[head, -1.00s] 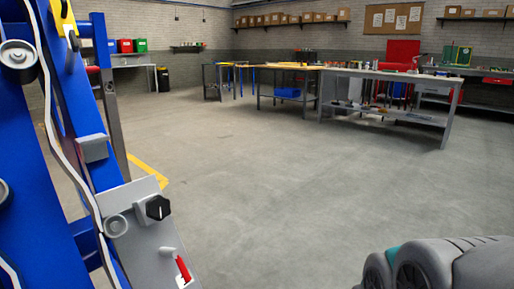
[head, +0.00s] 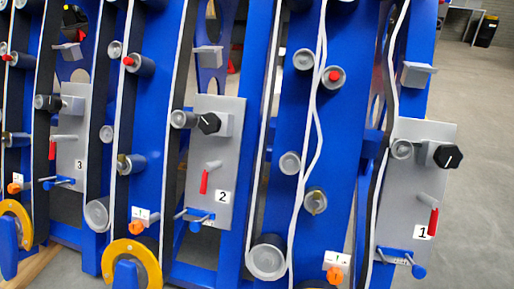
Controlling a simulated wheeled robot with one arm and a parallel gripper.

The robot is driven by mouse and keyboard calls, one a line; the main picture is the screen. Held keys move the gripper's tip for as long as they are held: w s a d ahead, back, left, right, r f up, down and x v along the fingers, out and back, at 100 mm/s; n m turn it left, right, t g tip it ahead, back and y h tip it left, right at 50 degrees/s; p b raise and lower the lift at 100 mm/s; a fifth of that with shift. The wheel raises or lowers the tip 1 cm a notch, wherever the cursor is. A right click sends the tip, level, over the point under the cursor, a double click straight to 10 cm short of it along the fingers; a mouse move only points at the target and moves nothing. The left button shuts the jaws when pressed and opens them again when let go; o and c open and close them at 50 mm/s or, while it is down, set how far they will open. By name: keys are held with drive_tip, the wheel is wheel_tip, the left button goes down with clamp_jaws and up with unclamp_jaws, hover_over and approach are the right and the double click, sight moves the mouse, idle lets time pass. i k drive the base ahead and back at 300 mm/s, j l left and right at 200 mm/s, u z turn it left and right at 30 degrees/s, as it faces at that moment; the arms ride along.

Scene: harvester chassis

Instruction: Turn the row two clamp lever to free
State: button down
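The grey panel labelled 2 (head: 224,150) is in the middle-left of the head view, on the blue chassis. It carries a black knob (head: 209,123) at the top and a red-handled lever (head: 204,182) hanging almost straight down from a grey pivot. Low on the panel is a small blue lever or bar (head: 198,217). Which of these is the clamp lever, and its marked positions, I cannot tell from here. My gripper is not in view.
Similar panels labelled 3 (head: 70,150) and 1 (head: 408,190) stand on either side, each with a red lever. White and black belts or hoses run down between rollers. Orange knobs (head: 137,228) and yellow rings (head: 132,256) sit low. Open floor (head: 475,110) lies at right.

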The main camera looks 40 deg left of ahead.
sight(206, 168)
drive_tip(key=u, duration=2.25)
drive_tip(key=i+j+z, duration=0.1)
drive_tip(key=j, duration=0.1)
